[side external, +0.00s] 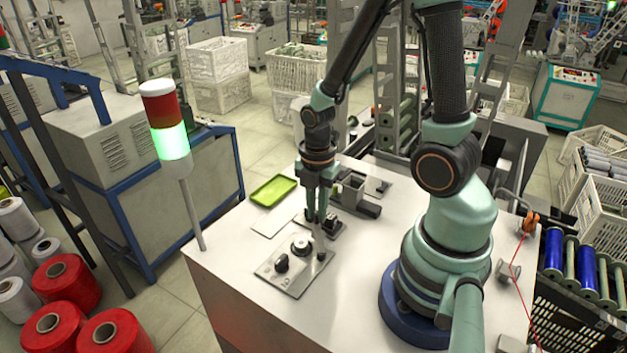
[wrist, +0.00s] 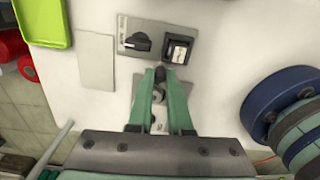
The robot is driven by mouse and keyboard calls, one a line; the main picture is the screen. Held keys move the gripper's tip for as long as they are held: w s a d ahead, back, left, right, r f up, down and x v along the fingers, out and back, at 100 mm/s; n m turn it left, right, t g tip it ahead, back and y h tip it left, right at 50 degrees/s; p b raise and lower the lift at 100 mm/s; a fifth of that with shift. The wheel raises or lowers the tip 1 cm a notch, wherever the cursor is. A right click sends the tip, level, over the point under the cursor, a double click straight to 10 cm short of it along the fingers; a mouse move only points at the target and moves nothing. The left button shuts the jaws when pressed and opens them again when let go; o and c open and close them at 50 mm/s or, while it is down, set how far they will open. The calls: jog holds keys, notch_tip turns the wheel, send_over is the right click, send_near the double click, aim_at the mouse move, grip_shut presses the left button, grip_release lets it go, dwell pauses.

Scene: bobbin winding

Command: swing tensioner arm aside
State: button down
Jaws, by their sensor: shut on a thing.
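My gripper (side external: 318,218) points down over the white table, beside the front metal plate (side external: 288,279). Its green fingers (wrist: 160,82) are shut on a small dark knob (wrist: 160,74), likely the handle of the tensioner arm. In the side view a thin grey post (side external: 319,242) rises below the fingertips from the back right of the plate. The plate also carries a black knob (side external: 281,263) and a round silver part (side external: 300,245). In the wrist view the fingers and palm hide most of the plate (wrist: 158,122).
A switch panel (wrist: 159,41) with a rotary knob and a rocker lies just beyond the fingers. A white card (side external: 275,221) and a green tray (side external: 272,190) lie to the left. A signal lamp (side external: 168,125) stands at the table's left corner. Bare table surrounds the plate's front.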

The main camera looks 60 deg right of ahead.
jog(key=shift+s, duration=0.3)
jog(key=shift+s+d, duration=0.15)
jog(key=shift+s, duration=0.05)
jog(key=shift+s+d, duration=0.15)
jog(key=shift+s, duration=0.1)
dwell(0.3)
jog(key=c, duration=0.9)
grip_release()
jog(key=shift+w, duration=0.1)
jog(key=shift+w+r, duration=0.1)
jog(key=shift+w+r, duration=0.1)
jog(key=shift+r, duration=0.5)
notch_tip(320, 180, up, 6)
jog(key=shift+f, duration=0.2)
